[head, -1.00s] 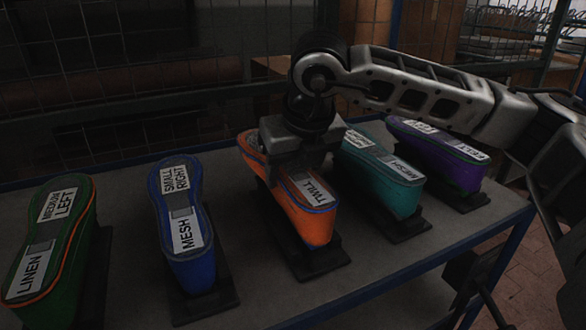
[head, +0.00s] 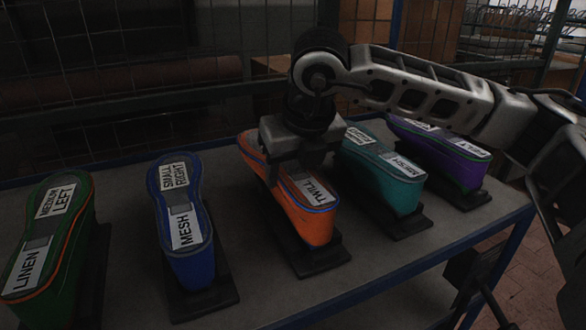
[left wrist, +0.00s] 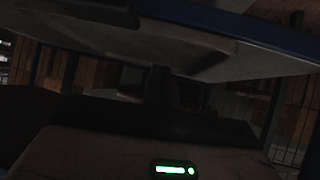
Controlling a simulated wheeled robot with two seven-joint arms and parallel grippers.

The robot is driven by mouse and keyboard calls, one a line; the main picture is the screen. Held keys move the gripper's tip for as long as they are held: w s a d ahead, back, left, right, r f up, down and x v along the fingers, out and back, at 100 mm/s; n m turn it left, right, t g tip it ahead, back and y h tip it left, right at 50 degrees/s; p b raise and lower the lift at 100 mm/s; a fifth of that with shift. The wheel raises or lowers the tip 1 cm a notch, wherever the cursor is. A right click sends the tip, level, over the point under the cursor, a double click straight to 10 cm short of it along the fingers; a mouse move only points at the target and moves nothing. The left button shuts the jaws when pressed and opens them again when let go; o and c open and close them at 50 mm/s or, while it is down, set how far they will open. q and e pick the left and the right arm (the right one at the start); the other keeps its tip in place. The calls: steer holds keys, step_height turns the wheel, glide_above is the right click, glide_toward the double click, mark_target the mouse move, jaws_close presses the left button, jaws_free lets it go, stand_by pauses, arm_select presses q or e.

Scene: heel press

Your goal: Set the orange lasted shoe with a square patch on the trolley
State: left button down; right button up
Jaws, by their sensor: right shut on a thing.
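The orange lasted shoe (head: 308,218) has blue trim and a white TWILL label at its near end. It sits on a dark base on the grey table (head: 372,258). My right gripper (head: 287,168) comes down over its middle and is shut on it. The gripper hides the middle of the shoe's top, and no square patch shows on it. In the left wrist view my left gripper (left wrist: 162,88) is a dark shape below a pale surface, too dark to read its fingers. No trolley can be made out for certain.
A green shoe (head: 50,240) marked LINEN and a blue shoe (head: 188,262) marked MESH stand to the left. A teal shoe (head: 388,188) and a purple shoe (head: 463,172) stand close on the right. A wire mesh fence (head: 100,60) rises behind the table.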

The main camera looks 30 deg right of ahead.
arm_select(q)
steer(key=shift+w+f+b, duration=0.1)
steer(key=shift+f+b, duration=0.3)
steer(key=shift+b, duration=0.05)
arm_select(e)
steer(key=shift+f, duration=0.25)
steer(key=o, duration=1.5)
steer(key=shift+o, duration=1.1)
steer(key=shift+f, duration=0.2)
steer(key=shift+s+r, duration=0.1)
steer(key=shift+r, duration=0.2)
arm_select(q)
steer(key=shift+d+r, duration=0.15)
steer(key=shift+r, duration=0.35)
arm_select(e)
steer(key=v, duration=1.5)
steer(key=shift+s+r, duration=0.2)
steer(key=shift+r, duration=0.1)
steer(key=shift+r, duration=0.1)
